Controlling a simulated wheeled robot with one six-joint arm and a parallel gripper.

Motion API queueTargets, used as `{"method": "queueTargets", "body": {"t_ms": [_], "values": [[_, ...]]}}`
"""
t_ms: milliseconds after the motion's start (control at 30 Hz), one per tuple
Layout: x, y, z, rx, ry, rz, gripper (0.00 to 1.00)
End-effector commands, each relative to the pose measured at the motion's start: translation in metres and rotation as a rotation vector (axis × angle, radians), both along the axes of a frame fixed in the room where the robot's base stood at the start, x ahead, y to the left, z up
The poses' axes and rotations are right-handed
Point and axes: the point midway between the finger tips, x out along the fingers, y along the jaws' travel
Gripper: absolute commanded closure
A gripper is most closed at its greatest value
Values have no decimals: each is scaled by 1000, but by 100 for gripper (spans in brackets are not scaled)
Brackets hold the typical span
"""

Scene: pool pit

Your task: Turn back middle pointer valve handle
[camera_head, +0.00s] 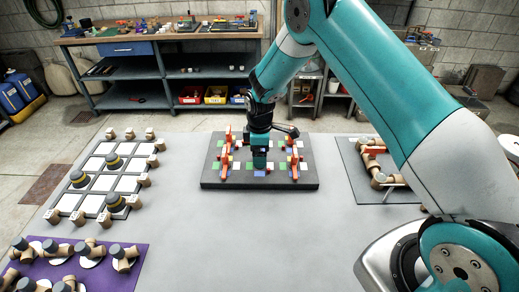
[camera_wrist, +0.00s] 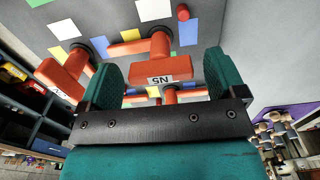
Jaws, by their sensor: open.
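A dark grey board (camera_head: 212,177) on the table carries orange-red pointer valve handles. Some stand at its left side (camera_head: 225,160) and some at its right side (camera_head: 293,160). My gripper (camera_head: 259,165) points down over the middle of the board and hides the handles there. In the wrist view, my gripper's teal fingers (camera_wrist: 160,66) are spread apart. An orange handle with a white label (camera_wrist: 160,70) appears between them, with gaps on both sides. Whether the fingers reach down around it I cannot tell. Another labelled orange handle (camera_wrist: 63,78) lies outside the left finger.
Left of the board is a grid of white tiles (camera_head: 126,184) with pegs and pipe pieces. A purple mat (camera_head: 130,272) with fittings lies front left. A panel with pipes (camera_head: 350,160) lies right. The table (camera_head: 240,245) in front of the board is clear.

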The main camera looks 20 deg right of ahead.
Motion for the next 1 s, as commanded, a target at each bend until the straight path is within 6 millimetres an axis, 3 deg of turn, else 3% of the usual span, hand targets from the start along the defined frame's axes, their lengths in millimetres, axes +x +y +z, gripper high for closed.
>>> {"method": "queueTargets", "body": {"t_ms": [133,333,667,1000], "values": [[0,0,0,0,0,0,13],[0,0,0,0,0,0,59],[0,0,0,0,-1,-32,60],[0,0,-1,0,-1,-243,60]]}}
